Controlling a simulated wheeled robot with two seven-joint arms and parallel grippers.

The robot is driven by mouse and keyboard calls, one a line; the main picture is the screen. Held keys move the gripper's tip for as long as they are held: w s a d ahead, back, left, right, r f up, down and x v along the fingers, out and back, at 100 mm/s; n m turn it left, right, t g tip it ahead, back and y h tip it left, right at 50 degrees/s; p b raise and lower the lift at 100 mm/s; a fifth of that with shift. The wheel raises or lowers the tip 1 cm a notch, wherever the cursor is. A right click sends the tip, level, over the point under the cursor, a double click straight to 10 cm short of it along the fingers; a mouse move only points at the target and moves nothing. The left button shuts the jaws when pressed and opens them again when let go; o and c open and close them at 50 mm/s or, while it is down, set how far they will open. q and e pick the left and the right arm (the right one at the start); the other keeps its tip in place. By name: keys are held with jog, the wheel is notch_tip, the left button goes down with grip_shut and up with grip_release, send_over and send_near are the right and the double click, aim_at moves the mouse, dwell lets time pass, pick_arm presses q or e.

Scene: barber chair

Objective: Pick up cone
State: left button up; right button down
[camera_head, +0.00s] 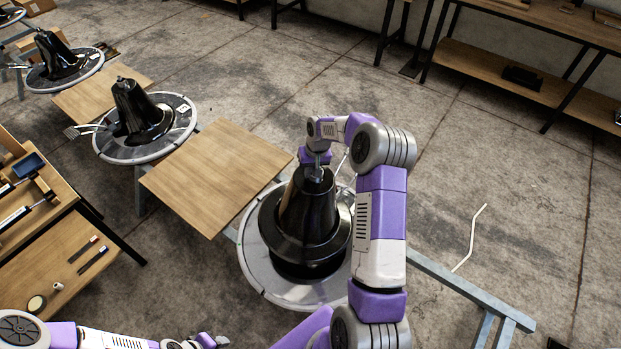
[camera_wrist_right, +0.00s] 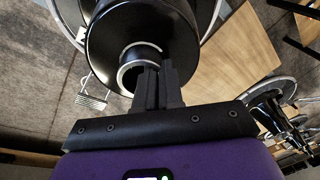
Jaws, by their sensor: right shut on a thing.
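A glossy black cone (camera_head: 308,208) with a wide flared rim is upright over a round grey plate (camera_head: 262,284) in the middle of the head view. I cannot tell whether its rim touches the dark base below. My right gripper (camera_head: 316,170) comes down from above and is shut on the cone's narrow top. In the right wrist view, the two fingers (camera_wrist_right: 155,88) are close together at the ring-shaped top of the cone (camera_wrist_right: 124,30). My left gripper (camera_head: 212,341) is at the bottom edge of the head view, empty-looking and partly cut off, so its jaw state is unclear.
Two similar black cones on round plates (camera_head: 142,112) (camera_head: 60,60) stand in a row at the upper left, with a wooden board (camera_head: 213,175) between. A wooden table (camera_head: 60,262) with tools is at left. A grey beam (camera_head: 455,280) runs right. Floor is open at right.

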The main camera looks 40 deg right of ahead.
notch_tip(320, 180, up, 21)
jog(key=p, duration=0.2)
jog(key=shift+f+p, duration=0.15)
jog(key=shift+p, duration=0.2)
